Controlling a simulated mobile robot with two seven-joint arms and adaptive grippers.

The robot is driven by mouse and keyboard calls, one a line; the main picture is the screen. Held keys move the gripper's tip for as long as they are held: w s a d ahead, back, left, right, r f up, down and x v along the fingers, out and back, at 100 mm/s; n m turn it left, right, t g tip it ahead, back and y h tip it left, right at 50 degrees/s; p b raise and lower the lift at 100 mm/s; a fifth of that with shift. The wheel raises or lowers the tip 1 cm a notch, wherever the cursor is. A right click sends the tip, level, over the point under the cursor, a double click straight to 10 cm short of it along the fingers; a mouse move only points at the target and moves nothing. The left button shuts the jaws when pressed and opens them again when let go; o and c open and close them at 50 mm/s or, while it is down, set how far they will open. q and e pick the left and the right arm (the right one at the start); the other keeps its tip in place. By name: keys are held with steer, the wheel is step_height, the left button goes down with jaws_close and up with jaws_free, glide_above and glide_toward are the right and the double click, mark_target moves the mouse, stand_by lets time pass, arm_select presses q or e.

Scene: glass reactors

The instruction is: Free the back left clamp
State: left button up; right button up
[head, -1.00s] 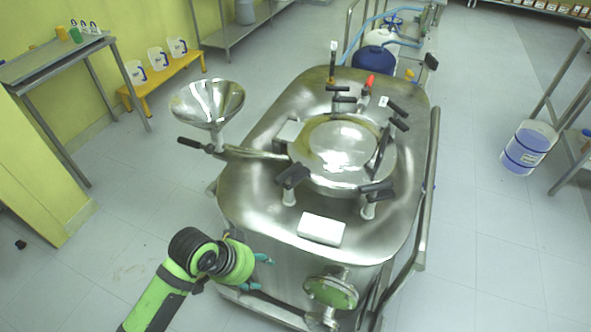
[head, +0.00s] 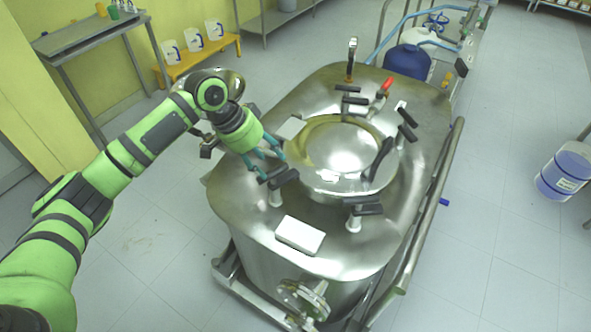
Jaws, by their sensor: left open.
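The reactor's round steel lid (head: 345,150) is ringed by several clamps with black handles. The back left clamp (head: 353,99) sits at the lid's far edge, with two black handle pieces one above the other. The front left clamp (head: 284,179) is at the lid's near left edge, the front right clamp (head: 364,209) at its near right. The back right clamp (head: 407,131) is at the far right. My left gripper (head: 272,164) is open, its teal fingers close by the front left clamp's handle; I cannot tell whether they touch. It is well short of the back left clamp. My right gripper is out of view.
A white block (head: 300,235) lies on the reactor top (head: 245,200). A black-topped upright fitting (head: 351,58) and a red-tipped part (head: 387,84) stand near the back left clamp.

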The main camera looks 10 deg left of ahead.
mark_target(273, 172)
arm_select(q)
steer(key=shift+p+x, duration=0.4)
steer(key=shift+x, duration=0.75)
steer(key=x, duration=0.2)
steer(key=p+x, duration=0.1)
steer(key=shift+a+f, duration=0.2)
steer(key=shift+f, duration=0.3)
steer(key=shift+d+f, duration=0.15)
steer(key=shift+c, duration=0.8)
jaws_close()
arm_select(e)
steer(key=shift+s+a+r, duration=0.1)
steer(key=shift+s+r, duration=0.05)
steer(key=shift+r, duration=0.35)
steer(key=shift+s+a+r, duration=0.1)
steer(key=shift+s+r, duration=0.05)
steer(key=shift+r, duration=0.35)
